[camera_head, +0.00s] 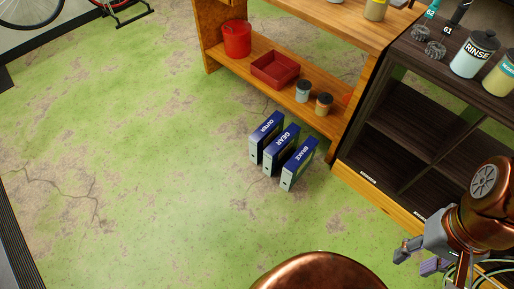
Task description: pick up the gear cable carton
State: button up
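The gear cable carton (284,143) stands upright on the green floor, its blue top lettered GEAR. It is in the middle of a row of three similar cartons, between the OUTER carton (266,136) and the BRAKE carton (300,164), with narrow gaps. The lower part of its right side is hidden by the BRAKE carton. My gripper (415,260) is at the lower right, well away from the cartons. Its two fingers are apart and nothing shows between them.
A wooden bench (251,72) behind the cartons holds a red bucket (237,39), a red tray (275,69) and small jars on its low shelf. Floor left and in front is clear.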

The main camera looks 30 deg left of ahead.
aim_at(275, 155)
jog(key=u, duration=1.95)
jog(key=k, duration=1.2)
jog(key=u, duration=1.35)
jog(key=i, duration=2.45)
jog(key=z, duration=1.6)
jog(key=i, duration=1)
jog(key=z, duration=1)
